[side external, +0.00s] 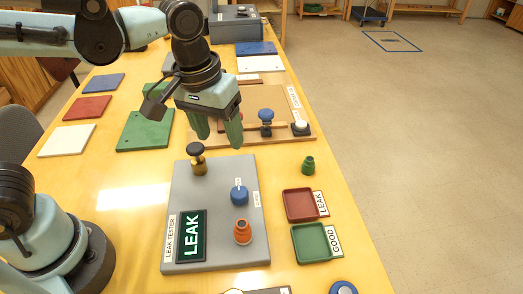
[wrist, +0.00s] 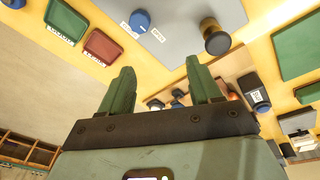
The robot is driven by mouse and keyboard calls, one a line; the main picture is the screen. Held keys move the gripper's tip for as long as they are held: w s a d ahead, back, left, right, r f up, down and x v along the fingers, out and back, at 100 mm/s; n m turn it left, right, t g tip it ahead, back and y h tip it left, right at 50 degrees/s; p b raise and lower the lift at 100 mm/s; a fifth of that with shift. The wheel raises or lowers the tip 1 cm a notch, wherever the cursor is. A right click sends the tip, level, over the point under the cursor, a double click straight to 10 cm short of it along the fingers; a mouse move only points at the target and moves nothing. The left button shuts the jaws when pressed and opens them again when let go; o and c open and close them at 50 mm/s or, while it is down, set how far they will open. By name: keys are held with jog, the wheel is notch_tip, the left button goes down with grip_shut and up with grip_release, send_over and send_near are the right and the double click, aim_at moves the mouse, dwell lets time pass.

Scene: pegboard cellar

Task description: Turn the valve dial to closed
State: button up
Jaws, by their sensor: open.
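The blue valve dial (side external: 239,194) sits on the grey leak tester board (side external: 215,170), with small white labels beside it. The tester's display (side external: 191,235) reads LEAK in white on dark green. My gripper (side external: 217,132) has green fingers, spread apart and empty, above and beyond the board's far edge. The fingers (wrist: 160,75) also show in the wrist view, apart from the dial.
A black-topped brass knob (side external: 198,160) stands near the board's far edge, and an orange fitting (side external: 242,232) stands near the dial. Right of the board are a green fitting (side external: 308,165), a red LEAK tray (side external: 299,205) and a green GOOD tray (side external: 310,243).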

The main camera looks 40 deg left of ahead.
jog(key=n+g, duration=0.1)
jog(key=g, duration=0.1)
send_near(239, 192)
jog(key=shift+y, duration=0.4)
jog(key=shift+s+d+f, duration=0.1)
jog(key=shift+d+f, duration=0.05)
jog(key=shift+f, duration=4.3)
jog(key=c, duration=1)
jog(key=shift+c, duration=0.2)
